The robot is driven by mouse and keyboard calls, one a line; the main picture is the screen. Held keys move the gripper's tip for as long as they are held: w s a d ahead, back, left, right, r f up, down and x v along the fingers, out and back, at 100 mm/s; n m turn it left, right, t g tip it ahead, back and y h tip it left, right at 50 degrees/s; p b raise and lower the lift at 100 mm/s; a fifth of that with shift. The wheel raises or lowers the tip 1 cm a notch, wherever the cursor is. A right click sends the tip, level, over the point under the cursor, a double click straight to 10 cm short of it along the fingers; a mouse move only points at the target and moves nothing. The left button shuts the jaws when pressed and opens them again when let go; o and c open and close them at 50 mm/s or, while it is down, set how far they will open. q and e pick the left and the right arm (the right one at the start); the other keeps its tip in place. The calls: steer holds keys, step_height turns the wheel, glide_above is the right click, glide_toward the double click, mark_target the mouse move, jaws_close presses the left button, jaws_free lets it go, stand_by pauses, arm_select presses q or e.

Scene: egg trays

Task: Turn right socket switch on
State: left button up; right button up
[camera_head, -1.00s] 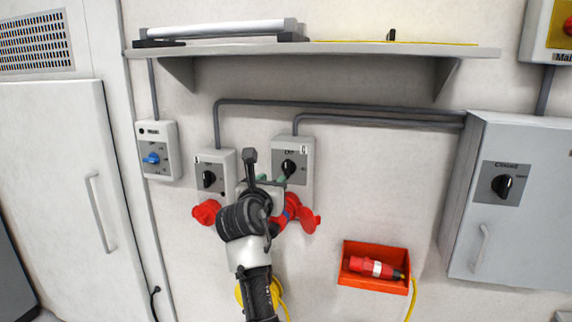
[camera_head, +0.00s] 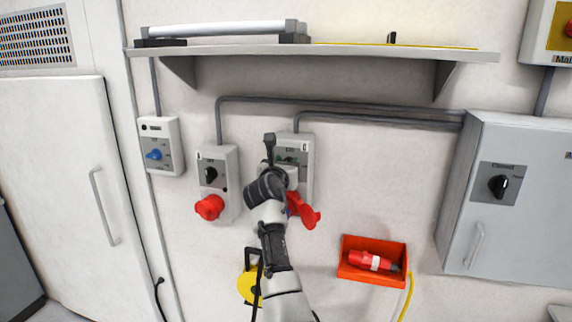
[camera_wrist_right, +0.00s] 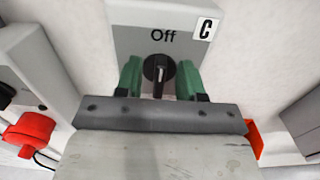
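The right socket box (camera_head: 307,147) is grey, carries a "C" label and hangs on the wall with a red socket and flap (camera_head: 304,211) below. Its black rotary switch (camera_wrist_right: 158,68) points up toward the word "Off" in the wrist view. My right gripper (camera_wrist_right: 159,82) is open, with one green finger on each side of the switch. I cannot tell whether the fingers touch it. In the head view my right gripper (camera_head: 287,160) covers the switch. My left gripper is not in view.
A similar left socket box (camera_head: 231,160) with a red plug (camera_head: 209,207) is close on the left. A blue-knobbed box (camera_head: 160,134) hangs farther left. A shelf (camera_head: 330,48) is above. An orange bin (camera_head: 372,275) is lower right, and a grey cabinet (camera_head: 500,235) stands at right.

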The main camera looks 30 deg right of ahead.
steer(key=shift+c, duration=0.3)
steer(key=shift+f, duration=0.1)
jaws_close()
steer(key=shift+d+m, duration=0.1)
steer(key=shift+m, duration=0.3)
steer(key=m, duration=0.2)
steer(key=shift+s+d+m+p, duration=0.1)
steer(key=shift+m+p, duration=0.2)
steer(key=shift+m, duration=0.1)
steer(key=m, duration=0.3)
steer(key=shift+s+d+f+m+b, duration=0.1)
steer(key=shift+s+f+m+b, duration=0.1)
steer(key=shift+m+b, duration=0.1)
steer(key=m, duration=0.1)
steer(key=m+b, duration=0.1)
steer(key=m, duration=0.1)
steer(key=m+b, duration=0.1)
steer(key=shift+d+f+m, duration=0.1)
steer(key=shift+f+m, duration=0.2)
steer(key=m+b, duration=0.1)
steer(key=m, duration=0.1)
steer(key=m+b, duration=0.1)
steer(key=m, duration=0.1)
steer(key=m+b, duration=0.1)
steer(key=m, duration=0.1)
steer(key=shift+s+f+b, duration=0.1)
steer(key=shift+f+b, duration=0.2)
